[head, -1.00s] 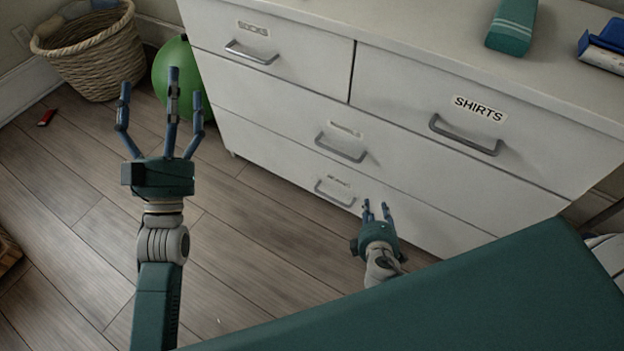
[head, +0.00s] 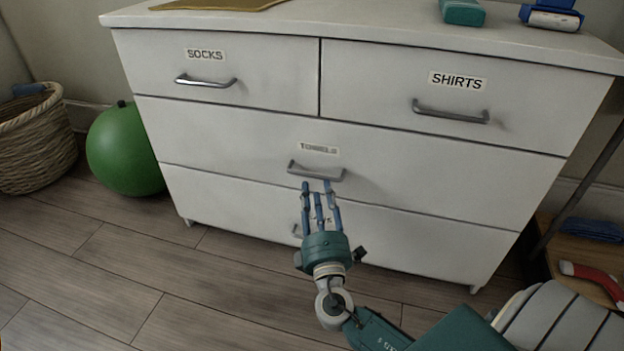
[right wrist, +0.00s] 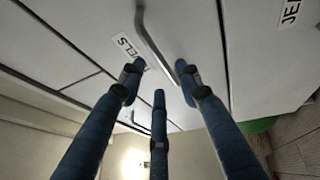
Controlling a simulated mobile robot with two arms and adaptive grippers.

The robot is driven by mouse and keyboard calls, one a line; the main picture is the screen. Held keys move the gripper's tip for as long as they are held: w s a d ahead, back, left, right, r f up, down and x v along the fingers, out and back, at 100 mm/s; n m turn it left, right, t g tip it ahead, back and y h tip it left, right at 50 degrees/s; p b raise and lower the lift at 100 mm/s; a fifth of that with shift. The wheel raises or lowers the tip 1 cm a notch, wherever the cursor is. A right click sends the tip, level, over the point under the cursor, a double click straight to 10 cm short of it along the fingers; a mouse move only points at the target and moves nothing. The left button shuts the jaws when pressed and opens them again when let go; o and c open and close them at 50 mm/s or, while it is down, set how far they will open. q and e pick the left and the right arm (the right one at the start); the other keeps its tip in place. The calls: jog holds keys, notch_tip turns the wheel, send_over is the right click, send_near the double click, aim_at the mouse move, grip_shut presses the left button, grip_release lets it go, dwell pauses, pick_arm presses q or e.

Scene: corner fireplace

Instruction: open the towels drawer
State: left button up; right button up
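The towels drawer (head: 230,135) is the wide middle drawer of the white dresser and looks shut, flush with the front. Its label (head: 318,149) sits above a grey bar handle (head: 315,172). My right gripper (head: 319,186) points up at the dresser front, its fingertips just below this handle in the head view. In the right wrist view the fingers (right wrist: 158,80) are spread and empty, with the handle (right wrist: 152,42) beyond their tips. I cannot tell whether they touch it. My left gripper is out of view.
The socks drawer (head: 225,100) and shirts drawer (head: 390,80) above are shut. The bottom drawer's handle is partly hidden behind my right gripper. A green ball (head: 124,150) and wicker basket (head: 35,140) stand left. A low wooden surface (head: 570,255) is at right.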

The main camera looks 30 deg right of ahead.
aim_at(314, 176)
jog(key=x, duration=0.6)
jog(key=shift+w+d+b, duration=0.1)
jog(key=shift+w+b, duration=0.1)
jog(key=shift+b, duration=0.2)
grip_shut()
